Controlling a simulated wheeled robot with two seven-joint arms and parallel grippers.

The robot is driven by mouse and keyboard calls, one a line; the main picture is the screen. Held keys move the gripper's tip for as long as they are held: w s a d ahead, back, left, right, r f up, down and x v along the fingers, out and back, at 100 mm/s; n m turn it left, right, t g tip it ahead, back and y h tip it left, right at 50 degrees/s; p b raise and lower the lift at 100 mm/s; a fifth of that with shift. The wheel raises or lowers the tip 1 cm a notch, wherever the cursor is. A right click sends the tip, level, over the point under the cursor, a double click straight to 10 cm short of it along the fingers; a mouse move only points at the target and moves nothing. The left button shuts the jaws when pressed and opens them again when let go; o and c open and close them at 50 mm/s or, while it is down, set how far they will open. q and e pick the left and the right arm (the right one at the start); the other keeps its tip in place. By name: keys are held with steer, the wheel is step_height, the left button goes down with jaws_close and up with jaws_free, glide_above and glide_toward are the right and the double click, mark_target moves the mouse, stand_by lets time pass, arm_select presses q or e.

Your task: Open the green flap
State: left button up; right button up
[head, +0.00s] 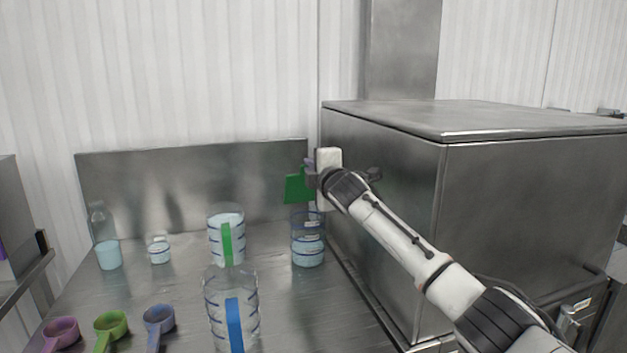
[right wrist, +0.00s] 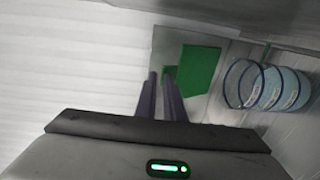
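The green flap (head: 298,186) is a flat green plate beside the left wall of the big steel cabinet. It also shows in the right wrist view (right wrist: 198,72), with a small green tab on its near side. My right gripper (head: 309,168) is at the flap's upper right. In the right wrist view its two purple fingers (right wrist: 160,78) are a narrow gap apart. The tab is at the tip of the right-hand finger, and I see nothing held between the fingers. Whether finger and tab touch is unclear. My left gripper is out of view.
A clear blue-ringed container (head: 308,243) stands below the flap. Clear jugs with a green stripe (head: 227,240) and a blue stripe (head: 234,325) stand to its left. Coloured scoops (head: 112,323) lie at the front left. The steel cabinet (head: 385,200) bounds the right side.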

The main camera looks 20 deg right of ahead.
steer(key=o, duration=0.3)
steer(key=shift+f, duration=0.6)
steer(key=shift+s+r, duration=0.1)
steer(key=shift+s, duration=0.1)
steer(key=shift+r, duration=0.1)
steer(key=s+r+p, duration=0.1)
steer(key=s+r, duration=0.5)
steer(key=r, duration=0.3)
steer(key=shift+s+r, duration=0.2)
steer(key=shift+r, duration=0.15)
steer(key=shift+s, duration=0.1)
